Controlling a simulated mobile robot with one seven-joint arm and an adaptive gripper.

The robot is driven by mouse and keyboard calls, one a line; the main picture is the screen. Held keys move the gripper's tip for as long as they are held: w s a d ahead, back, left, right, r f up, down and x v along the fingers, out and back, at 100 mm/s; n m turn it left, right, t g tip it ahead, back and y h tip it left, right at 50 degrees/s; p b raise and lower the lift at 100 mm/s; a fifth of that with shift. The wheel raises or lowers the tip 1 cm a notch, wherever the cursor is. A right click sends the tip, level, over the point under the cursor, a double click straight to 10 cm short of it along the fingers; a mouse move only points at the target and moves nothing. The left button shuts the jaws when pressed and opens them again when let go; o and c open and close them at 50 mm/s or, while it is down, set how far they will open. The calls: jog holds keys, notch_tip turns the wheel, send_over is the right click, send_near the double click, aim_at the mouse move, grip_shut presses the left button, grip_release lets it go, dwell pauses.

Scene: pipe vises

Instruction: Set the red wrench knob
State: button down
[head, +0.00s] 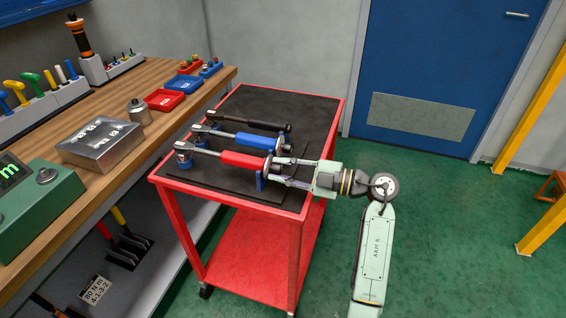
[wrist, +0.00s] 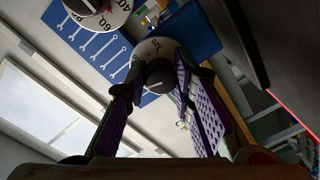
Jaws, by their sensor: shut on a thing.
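The red torque wrench (head: 244,160) lies on a dark mat on the cart, its handle end towards my gripper. My gripper (head: 276,172) reaches in from the right at that handle end. In the wrist view, the knob (wrist: 159,76) with a pale numbered dial sits between my two purple-padded fingers (wrist: 160,92), which are shut on it. A white pointer line shows on the knob. Part of the dial is hidden by the fingers, so the exact setting cannot be read.
A blue wrench (head: 255,140) and a black wrench (head: 258,123) lie beside the red one. A second dial (wrist: 97,12) shows at the top of the wrist view. A wooden workbench (head: 205,80) stands left of the red cart (head: 170,184).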

jog(key=shift+m+p, duration=0.6)
jog(key=shift+m, duration=0.5)
jog(key=shift+f, duration=0.1)
jog(key=c, duration=1.3)
grip_release()
jog(key=shift+c, duration=0.2)
jog(key=v, duration=1.2)
